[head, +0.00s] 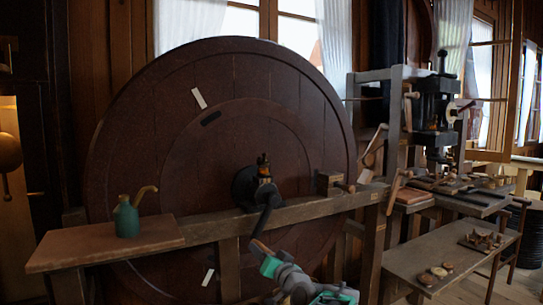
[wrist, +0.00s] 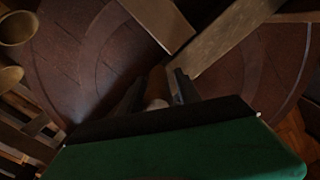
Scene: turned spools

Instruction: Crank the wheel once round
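The wheel (head: 150,130) is a large dark brown wooden disc standing upright behind a wooden rail; it also fills much of the wrist view (wrist: 85,60). A black crank arm (head: 263,218) runs down from the hub (head: 244,187) in front of the rail. Its wooden handle (head: 259,246) is at the lower end, pointing towards me. My gripper (head: 268,260) is at this handle, below the rail. In the wrist view the handle (wrist: 157,88) lies between my dark fingers (wrist: 158,98), which appear closed on it. The fingertips are partly hidden in shadow.
The rail (head: 310,207) crosses just above my gripper. A green oil can (head: 127,217) stands on a board at its left end. A small wooden block (head: 328,183) sits on the rail. A low bench (head: 440,262) with discs and a machine (head: 435,110) stand right.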

